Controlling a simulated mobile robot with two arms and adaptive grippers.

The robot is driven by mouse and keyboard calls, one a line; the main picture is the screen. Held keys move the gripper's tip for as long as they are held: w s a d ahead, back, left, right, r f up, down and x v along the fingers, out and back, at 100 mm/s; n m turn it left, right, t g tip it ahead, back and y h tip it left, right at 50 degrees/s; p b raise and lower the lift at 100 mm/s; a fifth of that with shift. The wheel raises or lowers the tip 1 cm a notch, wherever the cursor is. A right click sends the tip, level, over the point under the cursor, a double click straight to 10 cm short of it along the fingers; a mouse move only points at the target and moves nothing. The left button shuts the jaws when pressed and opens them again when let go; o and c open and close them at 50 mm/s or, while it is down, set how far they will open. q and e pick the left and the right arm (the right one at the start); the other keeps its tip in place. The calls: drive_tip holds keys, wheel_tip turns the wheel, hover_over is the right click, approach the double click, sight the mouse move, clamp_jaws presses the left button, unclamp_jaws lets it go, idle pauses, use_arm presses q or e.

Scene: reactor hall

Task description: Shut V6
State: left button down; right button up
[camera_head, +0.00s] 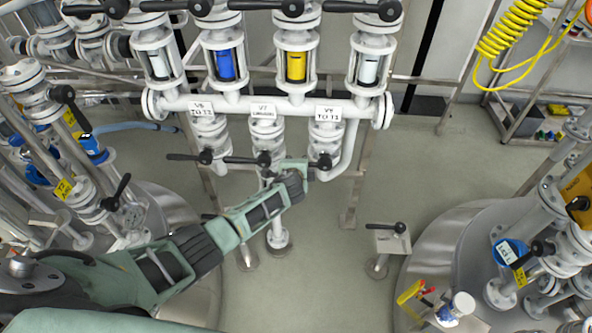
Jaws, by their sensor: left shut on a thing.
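Three valves hang below a white manifold pipe. Their labels are small: the left label (201,109) ends in "TO T3", the middle one (263,112) reads V7, the right one (327,113) ends in "TO T1". I cannot tell surely which outer label is V6. The left lever (185,157) and middle lever (243,160) point left, across their pipes. My left gripper (293,170) is shut at the right valve's black lever (321,162). The gripper hides most of that lever. My right gripper is not in view.
Sight glasses with blue (226,66) and yellow (296,67) contents stand above the manifold (285,105). Metal tanks with piping stand left and right (452,245). A small stand with a black lever (389,238) is right of centre. The floor around it is clear.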

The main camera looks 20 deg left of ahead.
use_arm(q)
drive_tip(key=shift+a+r, duration=0.1)
drive_tip(key=shift+r, duration=0.3)
drive_tip(key=shift+m, duration=0.3)
drive_tip(key=shift+w, duration=0.1)
drive_tip(key=c, duration=1.6)
unclamp_jaws()
drive_tip(key=shift+c, duration=0.2)
drive_tip(key=shift+s, duration=0.2)
drive_tip(key=v, duration=1.2)
drive_tip(key=shift+d, duration=0.25)
drive_tip(key=shift+w, duration=0.1)
